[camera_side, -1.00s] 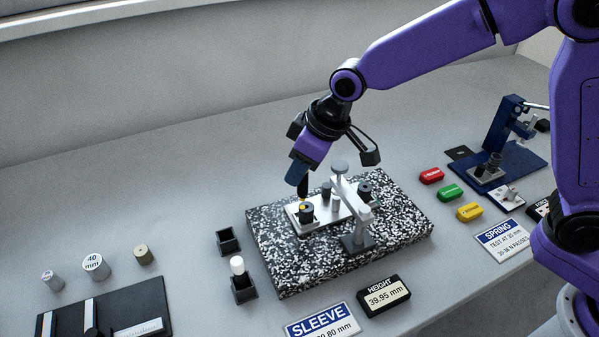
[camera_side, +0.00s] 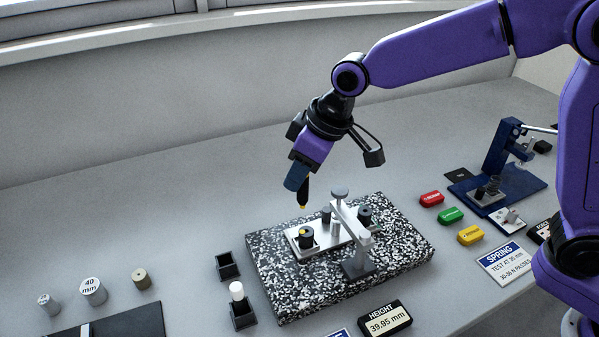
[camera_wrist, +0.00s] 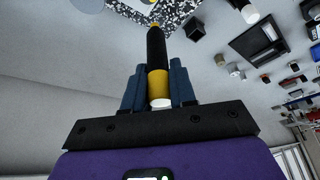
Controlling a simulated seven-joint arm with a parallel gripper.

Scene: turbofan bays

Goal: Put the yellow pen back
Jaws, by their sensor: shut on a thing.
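The yellow pen has a black barrel (camera_side: 304,188), a yellow tip and a yellow band. In the wrist view, the pen (camera_wrist: 156,50) points away from my palm, with its white end between the fingers. My gripper (camera_side: 297,177) is shut on the pen; its blue fingers (camera_wrist: 159,88) clasp the yellow band. The tip points down, above and apart from a dark cylinder (camera_side: 307,241) with a yellow mark on top.
The speckled granite slab (camera_side: 285,298) carries a metal plate and a gauge stand (camera_side: 357,255). Red (camera_side: 431,199), green (camera_side: 451,215) and yellow (camera_side: 470,236) blocks lie right. Several cylinders stand left, including one marked 40 mm (camera_side: 93,291). The table behind the holders is clear.

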